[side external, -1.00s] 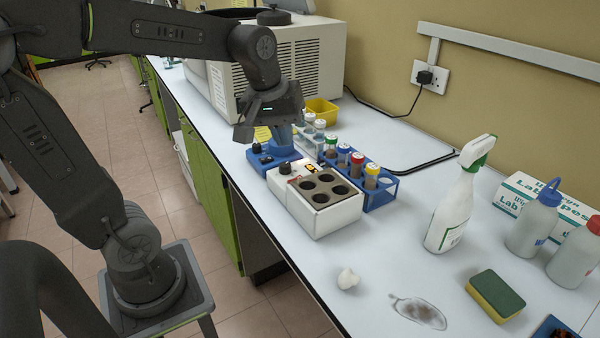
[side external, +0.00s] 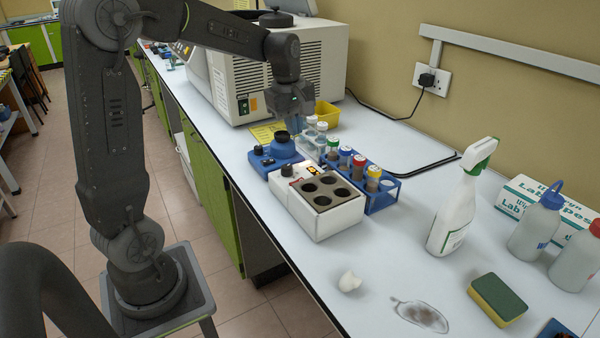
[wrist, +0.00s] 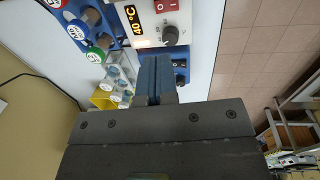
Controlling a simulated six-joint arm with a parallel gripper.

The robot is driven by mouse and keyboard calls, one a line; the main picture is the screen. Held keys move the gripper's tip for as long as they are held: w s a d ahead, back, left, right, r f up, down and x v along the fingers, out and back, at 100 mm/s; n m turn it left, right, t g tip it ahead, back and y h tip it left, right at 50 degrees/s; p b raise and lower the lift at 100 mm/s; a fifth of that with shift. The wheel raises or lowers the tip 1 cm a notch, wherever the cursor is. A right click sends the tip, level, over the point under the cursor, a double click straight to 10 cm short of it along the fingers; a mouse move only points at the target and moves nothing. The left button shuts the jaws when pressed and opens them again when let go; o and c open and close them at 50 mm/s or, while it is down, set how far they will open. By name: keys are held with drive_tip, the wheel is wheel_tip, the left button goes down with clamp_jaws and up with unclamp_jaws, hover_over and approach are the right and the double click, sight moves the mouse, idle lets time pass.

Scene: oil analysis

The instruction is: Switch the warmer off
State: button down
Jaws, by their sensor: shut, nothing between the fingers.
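The warmer (side external: 318,222) is a white box with a dark four-well block on top, standing on the bench. Its front has a black knob and a red switch. The knob (wrist: 170,36) and part of the red switch (wrist: 167,5) show at the top of the wrist view. Its display (wrist: 139,28) is lit and reads 40 °C. My gripper (side external: 295,126) is shut and empty, above the bench beyond the warmer, near the blue mixer. In the wrist view its closed fingers (wrist: 155,62) point toward the warmer's knob side, apart from the switch.
The blue mixer (side external: 283,147) with a dark cup stands behind the warmer. A blue rack (side external: 381,200) of capped tubes stands along the warmer's right side. A yellow bin (side external: 327,115) and a large beige machine (side external: 300,65) are farther back. A spray bottle (side external: 452,218) stands at right.

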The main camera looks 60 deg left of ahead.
drive_tip(key=f, duration=0.4)
drive_tip(key=w+f, duration=0.1)
drive_tip(key=f, duration=0.8)
drive_tip(key=shift+w+f, duration=0.3)
drive_tip(key=shift+f, duration=0.05)
drive_tip(key=shift+w+f, duration=0.1)
drive_tip(key=shift+f, duration=0.15)
drive_tip(key=shift+s+r, duration=0.15)
drive_tip(key=shift+s, duration=0.7)
drive_tip(key=shift+r, duration=0.1)
wheel_tip(320, 180, up, 14)
drive_tip(key=s, duration=0.1)
drive_tip(key=shift+s, duration=0.35)
